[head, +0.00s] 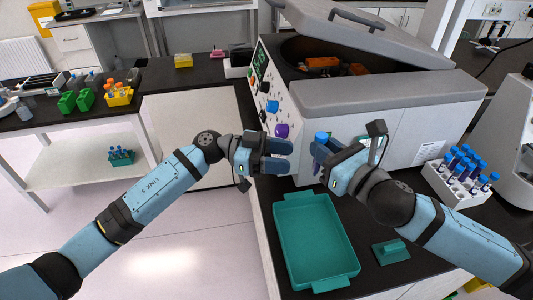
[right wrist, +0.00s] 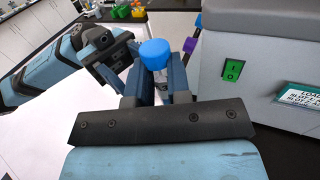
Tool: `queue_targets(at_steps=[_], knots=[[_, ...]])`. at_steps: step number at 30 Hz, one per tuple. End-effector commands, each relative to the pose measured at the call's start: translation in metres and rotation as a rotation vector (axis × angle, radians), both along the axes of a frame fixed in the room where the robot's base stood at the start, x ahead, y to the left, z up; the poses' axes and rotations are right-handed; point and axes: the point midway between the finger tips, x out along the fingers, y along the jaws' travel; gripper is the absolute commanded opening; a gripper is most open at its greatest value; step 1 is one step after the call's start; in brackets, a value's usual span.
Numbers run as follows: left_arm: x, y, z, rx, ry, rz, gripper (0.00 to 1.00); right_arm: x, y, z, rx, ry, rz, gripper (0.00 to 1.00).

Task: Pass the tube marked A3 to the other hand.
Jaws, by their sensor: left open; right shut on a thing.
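A tube with a blue cap (head: 321,136) is held upright in my right gripper (head: 320,155), in front of the centrifuge. The cap stands above the fingers, and the fingers hide most of the tube body. In the right wrist view the blue cap (right wrist: 154,52) sits between the two fingers of my right gripper (right wrist: 160,88). No marking is readable on the tube. My left gripper (head: 286,156) is open and empty, just left of the tube, its fingers pointing toward it with a small gap. It also shows behind the tube in the right wrist view (right wrist: 115,58).
The centrifuge (head: 400,97) stands behind the grippers with its lid raised. A teal tray (head: 276,240) lies on the black bench below them. A white rack (head: 449,187) of blue-capped tubes stands at right. A small teal block (head: 391,252) lies beside the tray.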

Motion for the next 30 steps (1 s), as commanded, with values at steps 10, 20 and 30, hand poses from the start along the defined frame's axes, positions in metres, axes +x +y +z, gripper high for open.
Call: queue_targets(at_steps=[10,20,30], knots=[[-0.006,-0.063,0.000,-0.003,-0.001,0.001,0.49,0.000,0.000,0.000,0.000,0.000,0.000,0.00],[-0.008,-0.082,0.000,-0.001,0.000,0.002,0.49,0.000,0.000,0.000,0.000,0.000,0.000,0.00],[-0.008,-0.081,0.000,-0.001,0.000,0.002,0.17,0.000,0.000,0.000,0.000,0.000,0.000,0.00]])
